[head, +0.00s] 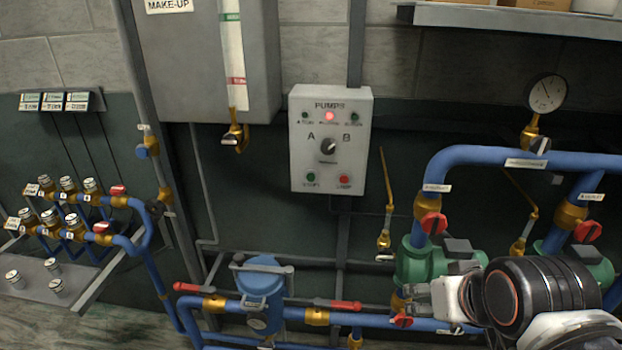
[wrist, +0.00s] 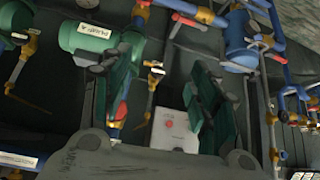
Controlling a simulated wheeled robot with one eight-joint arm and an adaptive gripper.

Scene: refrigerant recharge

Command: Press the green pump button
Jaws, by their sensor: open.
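The green pump button (head: 311,177) is at the lower left of the grey-white PUMPS control box (head: 302,152) on the wall in the head view. A red button (head: 344,180) is beside it on the right. A selector knob (head: 328,146) marked A and B is above them, and a red lamp (head: 329,116) glows near the top. My gripper (head: 414,300) is open, below and right of the box, apart from it. In the wrist view, the box (wrist: 174,138) appears upside down between my open fingers (wrist: 168,92). I cannot make out the green button there.
Blue pipes (head: 490,153) with green pumps (head: 418,262) and red valve handles stand right of the box. A blue canister (head: 262,285) and horizontal pipes are below. A gauge (head: 547,91) is at upper right. Bare wall lies just below the box.

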